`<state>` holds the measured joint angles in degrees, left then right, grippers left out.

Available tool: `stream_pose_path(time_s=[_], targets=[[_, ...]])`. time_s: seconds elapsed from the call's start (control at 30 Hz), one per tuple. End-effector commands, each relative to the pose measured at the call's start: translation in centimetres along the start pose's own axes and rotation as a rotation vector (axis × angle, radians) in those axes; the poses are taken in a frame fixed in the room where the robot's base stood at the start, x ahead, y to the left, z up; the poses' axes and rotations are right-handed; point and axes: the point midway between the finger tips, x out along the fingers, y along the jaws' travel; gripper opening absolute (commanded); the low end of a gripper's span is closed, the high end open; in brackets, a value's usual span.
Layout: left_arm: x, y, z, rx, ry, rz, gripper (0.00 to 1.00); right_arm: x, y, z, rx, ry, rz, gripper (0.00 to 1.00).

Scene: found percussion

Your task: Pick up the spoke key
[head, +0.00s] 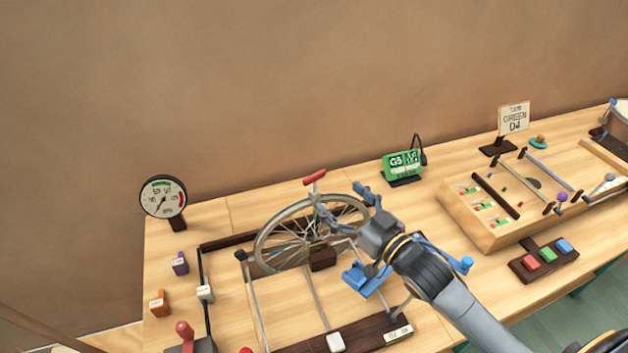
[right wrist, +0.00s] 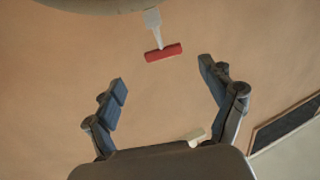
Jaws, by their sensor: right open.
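The spoke key (head: 315,178) has a red crossbar handle on a pale grey shaft. It stands at the top of the spoked wheel (head: 262,245) in the head view. In the right wrist view the spoke key (right wrist: 164,53) lies just beyond my fingertips, roughly centred between them. My right gripper (head: 342,203) is open and empty beside the wheel's upper right, with its fingers toward the key. Its two blue-padded fingers (right wrist: 163,78) are spread wide in the right wrist view. Part of the wheel is hidden behind my right gripper. My left gripper is not in view.
A round gauge (head: 163,197) stands at the left and a green G5 display (head: 403,165) behind the wheel. A wooden box with rods (head: 465,214) and a board with coloured buttons (head: 528,265) are at the right. The brown wall (head: 250,90) rises behind the table.

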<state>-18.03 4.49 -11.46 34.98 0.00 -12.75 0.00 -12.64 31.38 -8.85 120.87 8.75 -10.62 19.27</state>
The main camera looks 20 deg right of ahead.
Motion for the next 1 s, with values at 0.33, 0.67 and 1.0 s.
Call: stream_pose_path(time_s=[0.33, 0.67, 1.0], targets=[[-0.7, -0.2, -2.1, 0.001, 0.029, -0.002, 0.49, 3.5, 0.0, -0.1, 0.001, -0.001, 0.0, 0.83], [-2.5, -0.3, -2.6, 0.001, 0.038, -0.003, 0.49, 7.8, -0.5, -0.5, 0.001, 0.001, 0.001, 0.83], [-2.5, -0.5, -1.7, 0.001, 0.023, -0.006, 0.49, 8.5, -0.5, -0.3, 0.0, -0.001, 0.0, 0.83]])
